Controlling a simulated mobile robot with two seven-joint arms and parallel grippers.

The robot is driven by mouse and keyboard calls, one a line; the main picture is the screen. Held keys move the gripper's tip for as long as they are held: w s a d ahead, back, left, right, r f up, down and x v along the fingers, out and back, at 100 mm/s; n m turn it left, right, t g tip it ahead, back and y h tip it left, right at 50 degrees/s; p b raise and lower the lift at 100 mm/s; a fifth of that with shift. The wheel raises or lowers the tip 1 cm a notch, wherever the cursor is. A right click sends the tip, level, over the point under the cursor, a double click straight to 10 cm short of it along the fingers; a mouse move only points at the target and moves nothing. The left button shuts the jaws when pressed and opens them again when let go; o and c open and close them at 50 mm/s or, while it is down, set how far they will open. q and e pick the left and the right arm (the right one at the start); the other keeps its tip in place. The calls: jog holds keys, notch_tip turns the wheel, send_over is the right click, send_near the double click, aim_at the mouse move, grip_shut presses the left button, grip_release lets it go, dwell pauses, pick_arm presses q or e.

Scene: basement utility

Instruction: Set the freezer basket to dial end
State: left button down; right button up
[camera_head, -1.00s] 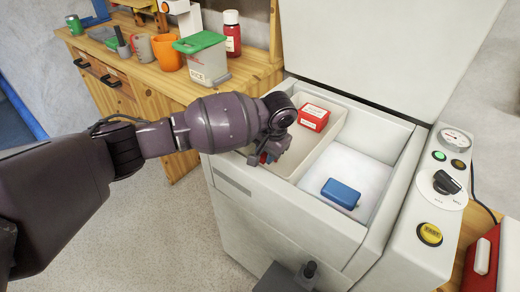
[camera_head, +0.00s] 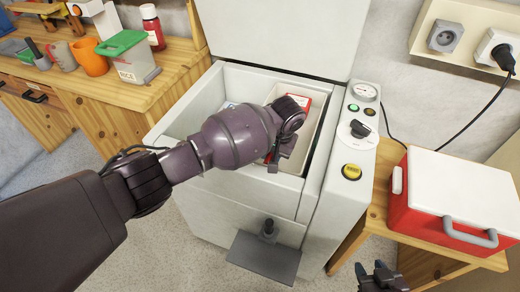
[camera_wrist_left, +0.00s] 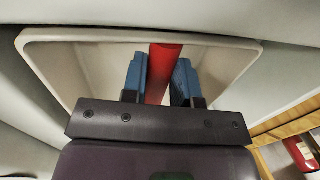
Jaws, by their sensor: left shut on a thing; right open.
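The cream freezer basket (camera_head: 313,125) is inside the open white chest freezer (camera_head: 210,82), at the right end beside the dial (camera_head: 359,129). Whether it touches the end wall is unclear. My left gripper (camera_head: 272,160) is shut on a red bar at the basket's near side; in the left wrist view the red bar (camera_wrist_left: 160,72) sits between the blue fingertips, with the basket (camera_wrist_left: 60,50) behind. A red box (camera_head: 301,100) lies in the basket, partly hidden by my arm. My right gripper (camera_head: 381,277) is open and empty at the bottom edge.
The raised lid (camera_head: 285,35) stands behind the freezer. A red and white cooler (camera_head: 465,190) sits on a wooden table at right. The workbench (camera_head: 170,85) at left holds a rice container (camera_head: 128,58), mugs and a red bottle (camera_head: 152,27).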

pick_arm(q)
jog(key=shift+s+d, duration=0.15)
jog(key=shift+d, duration=0.1)
jog(key=c, duration=0.9)
grip_release()
jog(key=shift+r, duration=0.3)
notch_tip(320, 180, up, 10)
jog(key=d+p, duration=0.2)
jog(key=shift+s+p, duration=0.35)
jog(key=shift+p, duration=0.05)
